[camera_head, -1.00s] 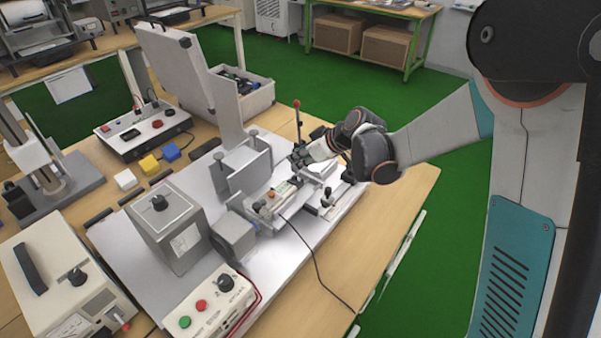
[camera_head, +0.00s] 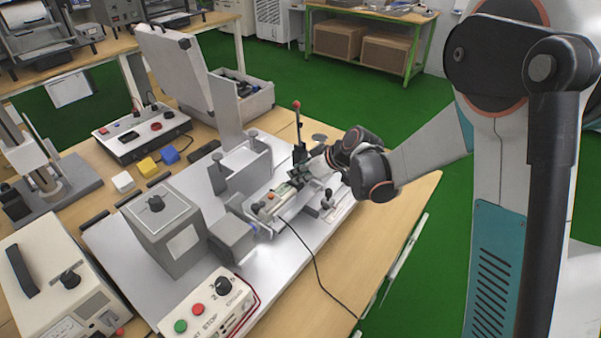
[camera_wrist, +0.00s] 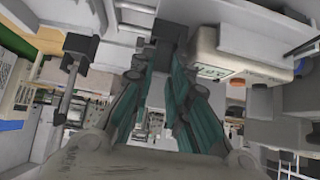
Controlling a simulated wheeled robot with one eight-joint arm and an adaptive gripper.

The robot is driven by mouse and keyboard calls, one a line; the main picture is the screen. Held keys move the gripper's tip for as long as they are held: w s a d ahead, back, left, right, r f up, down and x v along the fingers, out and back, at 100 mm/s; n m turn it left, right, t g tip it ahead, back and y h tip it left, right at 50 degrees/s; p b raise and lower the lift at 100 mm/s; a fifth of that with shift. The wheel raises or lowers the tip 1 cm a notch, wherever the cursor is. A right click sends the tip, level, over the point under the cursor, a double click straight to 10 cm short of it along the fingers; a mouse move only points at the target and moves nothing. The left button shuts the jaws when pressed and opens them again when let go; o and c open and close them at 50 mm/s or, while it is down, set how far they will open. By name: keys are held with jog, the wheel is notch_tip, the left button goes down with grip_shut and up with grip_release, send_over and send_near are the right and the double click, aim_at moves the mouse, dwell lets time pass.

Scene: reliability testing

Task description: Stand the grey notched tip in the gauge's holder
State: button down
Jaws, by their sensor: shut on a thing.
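My gripper (camera_head: 302,172) reaches in from the right over the test stand in the head view, close to the slide and the gauge (camera_head: 272,203). In the wrist view its teal-padded fingers (camera_wrist: 165,45) come together at the top middle on a small dark-grey piece (camera_wrist: 168,32), which looks like the grey notched tip. Its notch cannot be made out. In the head view the gripper hides the piece. The gauge, a pale box with a small display, also shows in the wrist view (camera_wrist: 240,45), right of the fingers. The holder cannot be told apart clearly.
An upright lever with a red knob (camera_head: 297,104) stands just behind my gripper. A grey bracket (camera_head: 240,165), a grey box with a knob (camera_head: 165,230) and a start-stop panel (camera_head: 210,308) stand to the left. The wooden table's right front (camera_head: 385,225) is clear.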

jog(key=shift+f, duration=0.15)
jog(key=c, duration=1.5)
grip_release()
jog(key=shift+c, duration=0.2)
jog(key=shift+r, duration=0.3)
jog(key=s+d+r+m+h+p, duration=0.25)
jog(key=s+d+r, duration=0.35)
jog(key=s+r, duration=0.3)
jog(key=s+d+r+m+h+p, duration=0.1)
jog(key=s+d+r+m+p, duration=0.15)
jog(key=s+d+r, duration=0.5)
jog(key=s+d+r+m+h, duration=0.1)
jog(key=s+d+m, duration=0.1)
jog(key=s, duration=0.5)
jog(key=s+d+r+m+t+h, duration=0.1)
jog(key=s+d+m+h, duration=0.1)
jog(key=s, duration=0.5)
jog(key=shift+s+d+m+t, duration=0.3)
jog(key=shift+d+m, duration=0.4)
jog(key=shift+d, duration=0.3)
jog(key=shift+h, duration=0.25)
